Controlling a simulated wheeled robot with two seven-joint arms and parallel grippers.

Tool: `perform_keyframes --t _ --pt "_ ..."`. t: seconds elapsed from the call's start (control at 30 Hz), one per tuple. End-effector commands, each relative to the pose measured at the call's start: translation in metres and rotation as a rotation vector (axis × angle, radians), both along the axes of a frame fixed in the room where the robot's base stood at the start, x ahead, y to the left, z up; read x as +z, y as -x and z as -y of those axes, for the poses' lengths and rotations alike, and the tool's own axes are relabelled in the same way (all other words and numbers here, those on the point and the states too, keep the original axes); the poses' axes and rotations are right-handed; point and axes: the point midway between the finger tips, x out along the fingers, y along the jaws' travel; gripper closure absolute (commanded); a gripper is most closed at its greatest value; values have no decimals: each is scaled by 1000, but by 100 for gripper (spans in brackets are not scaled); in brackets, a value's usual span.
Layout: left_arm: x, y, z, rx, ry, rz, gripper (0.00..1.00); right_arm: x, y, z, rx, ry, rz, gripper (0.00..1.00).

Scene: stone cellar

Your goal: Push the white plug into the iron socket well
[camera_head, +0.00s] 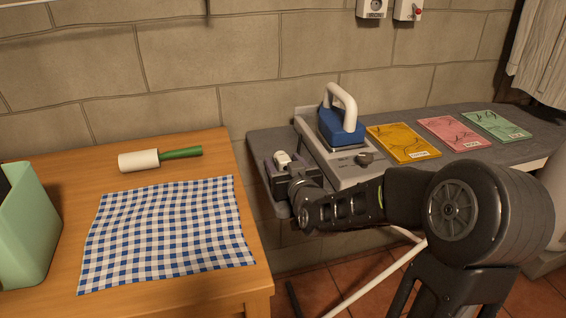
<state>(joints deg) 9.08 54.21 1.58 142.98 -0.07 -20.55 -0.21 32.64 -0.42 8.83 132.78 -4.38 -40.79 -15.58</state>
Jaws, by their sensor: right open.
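A small white piece (282,158), which looks like the plug, lies on the left end of the grey ironing board. My right gripper (281,166) is open right at it, with its fingers around or just in front of it; I cannot tell if they touch it. The gripper hides part of the piece. A socket (373,7) with a round well sits in a white box on the stone wall at the top, cut by the picture edge. It is well above and to the right of my right gripper. My left gripper is not in view.
A blue iron (341,126) stands on a grey base (341,177) beside my right gripper. A red-switch box (408,10) is by the socket. Yellow, pink and green packets lie on the board (393,116). The wooden table (190,198) holds a checked cloth, lint roller and green bin.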

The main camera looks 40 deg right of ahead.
Motion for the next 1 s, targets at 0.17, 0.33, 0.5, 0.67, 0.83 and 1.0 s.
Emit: perform_keyframes --t 0.17,0.33,0.5,0.67,0.83,1.0 --pt "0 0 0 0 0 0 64 0 0 0 0 0 0 48" --pt "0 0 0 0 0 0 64 0 0 0 0 0 0 62" --pt "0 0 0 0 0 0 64 0 0 0 0 0 0 75" --pt "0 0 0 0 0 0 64 0 0 0 0 0 0 88" --pt "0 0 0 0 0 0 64 0 0 0 0 0 0 100" --pt "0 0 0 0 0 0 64 0 0 0 0 0 1 100"
